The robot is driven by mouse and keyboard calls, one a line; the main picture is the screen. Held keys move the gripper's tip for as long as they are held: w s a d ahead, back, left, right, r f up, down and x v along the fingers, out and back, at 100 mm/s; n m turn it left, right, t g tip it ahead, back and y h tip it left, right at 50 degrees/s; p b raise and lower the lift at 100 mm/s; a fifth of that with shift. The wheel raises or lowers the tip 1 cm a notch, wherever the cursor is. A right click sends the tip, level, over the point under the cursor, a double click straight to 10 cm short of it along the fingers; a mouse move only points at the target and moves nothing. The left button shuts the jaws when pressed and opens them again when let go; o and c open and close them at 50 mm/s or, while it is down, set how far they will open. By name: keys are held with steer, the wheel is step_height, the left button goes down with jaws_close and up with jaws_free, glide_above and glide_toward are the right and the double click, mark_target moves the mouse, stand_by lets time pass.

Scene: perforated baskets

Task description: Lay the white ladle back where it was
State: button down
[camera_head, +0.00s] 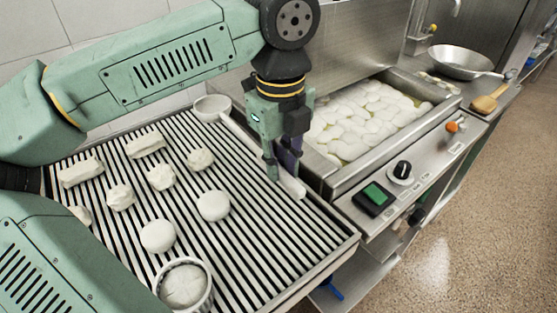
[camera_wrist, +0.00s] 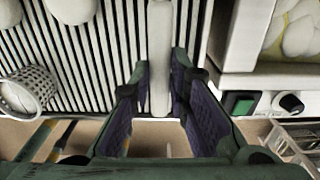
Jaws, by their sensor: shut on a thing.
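The white ladle (camera_head: 234,131) is at the right side of the slatted rack (camera_head: 262,252), its bowl toward the back and its handle running toward the front right. My gripper (camera_head: 285,178) points down over the handle and is shut on it near its front end. In the wrist view the handle (camera_wrist: 160,38) runs straight between the fingers of my gripper (camera_wrist: 163,68). The fingers hide part of the handle in the head view. The ladle is on or just above the slats; I cannot tell which.
Several white dough pieces (camera_head: 213,206) lie on the rack left of the ladle. A white perforated basket (camera_head: 208,292) holding one piece is at the front. Right of the rack is a vat (camera_head: 347,178) full of white pieces, with a control panel (camera_head: 425,170).

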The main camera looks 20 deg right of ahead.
steer(key=shift+f, duration=0.15)
steer(key=shift+f+b, duration=1.7)
steer(key=shift+f, duration=1.1)
steer(key=shift+f+b, duration=0.55)
steer(key=shift+b, duration=0.15)
steer(key=c, duration=1.4)
jaws_free()
steer(key=shift+c, duration=0.2)
step_height(320, 180, up, 12)
